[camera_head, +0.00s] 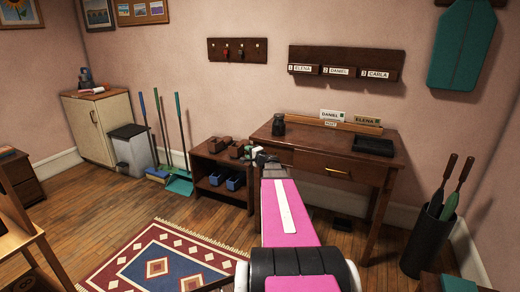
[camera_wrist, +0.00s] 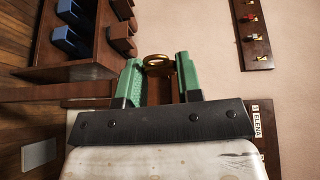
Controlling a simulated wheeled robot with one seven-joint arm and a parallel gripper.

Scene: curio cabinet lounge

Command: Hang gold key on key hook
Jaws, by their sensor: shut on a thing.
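The gold key (camera_wrist: 158,60) is between the green fingertips of my gripper (camera_wrist: 158,75) in the wrist view. Its round bow shows at the fingertips; the rest of it is hidden between the jaws. My gripper is shut on it. In the head view my gripper (camera_head: 255,155) is at the far end of my pink arm, in front of the desk's left end and the low shelf; the key cannot be made out there. The dark wooden key hook board (camera_head: 234,57) is on the back wall, above and apart from my gripper. It carries several small hooks with small coloured items, and also shows in the wrist view (camera_wrist: 247,32).
The desk (camera_head: 350,165) stands against the wall, with a name rack (camera_head: 346,56) above it. A low shelf (camera_head: 213,160) with blue bins is left of the desk. Brooms and a bin (camera_head: 130,150) stand farther left. The wall below the hook board is clear.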

